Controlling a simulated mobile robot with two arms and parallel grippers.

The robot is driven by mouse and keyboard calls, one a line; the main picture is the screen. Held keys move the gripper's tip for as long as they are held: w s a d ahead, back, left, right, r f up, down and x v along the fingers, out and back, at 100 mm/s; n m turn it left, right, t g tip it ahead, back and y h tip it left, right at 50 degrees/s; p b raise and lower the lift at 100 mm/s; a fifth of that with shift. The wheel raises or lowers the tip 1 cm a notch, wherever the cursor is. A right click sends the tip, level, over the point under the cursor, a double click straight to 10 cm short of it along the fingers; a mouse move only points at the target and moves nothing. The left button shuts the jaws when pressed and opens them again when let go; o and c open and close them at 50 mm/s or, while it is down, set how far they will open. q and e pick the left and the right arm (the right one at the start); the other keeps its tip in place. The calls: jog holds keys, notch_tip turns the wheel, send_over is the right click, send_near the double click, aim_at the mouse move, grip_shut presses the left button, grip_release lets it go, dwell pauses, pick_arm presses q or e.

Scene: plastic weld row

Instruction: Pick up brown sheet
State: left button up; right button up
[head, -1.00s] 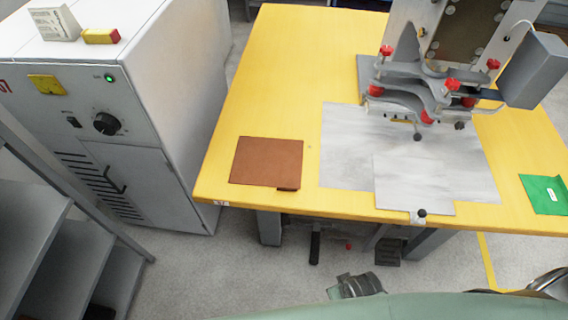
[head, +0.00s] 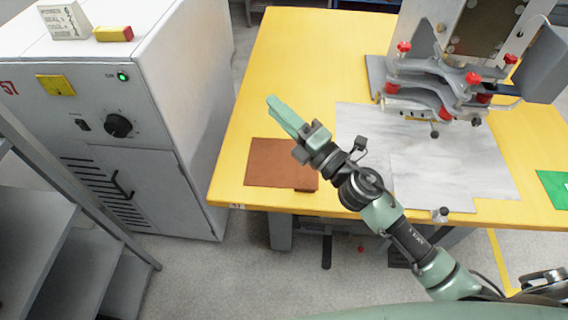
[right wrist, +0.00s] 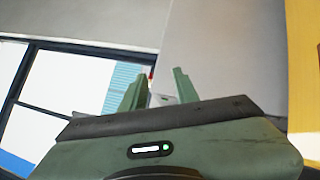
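The brown sheet (head: 272,165) lies flat on the yellow table near its front left edge, with a small tab at its front right corner. My right gripper (head: 276,106) reaches in from the lower right, and its fingers show above the sheet in the head view, pointing to the upper left. Its wrist covers the sheet's right edge. In the right wrist view the two green fingers of the right gripper (right wrist: 158,76) stand apart with nothing between them. The sheet does not show in that view. My left gripper is not in view.
The yellow table (head: 291,55) carries a grey metal plate (head: 362,125) and a machine with red knobs (head: 440,88) right of the sheet. A green sheet (head: 554,187) lies at the far right. A white cabinet (head: 180,85) stands left of the table.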

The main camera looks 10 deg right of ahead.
jog(key=s+a+n+g+y, duration=0.2)
jog(key=a+n+g+y, duration=0.25)
jog(key=n, duration=0.35)
jog(key=n+g+h, duration=1.1)
jog(key=n+h, duration=0.1)
jog(key=n, duration=0.3)
send_near(310, 188)
jog(key=shift+g, duration=0.25)
jog(key=p+x, duration=0.1)
jog(key=x, duration=0.6)
jog(key=shift+w+f+p, duration=0.15)
jog(key=shift+f+p, duration=0.1)
jog(key=shift+p, duration=0.15)
jog(key=shift+a+f, duration=0.1)
jog(key=shift+f, duration=0.4)
grip_shut()
jog(key=shift+w+r, duration=0.1)
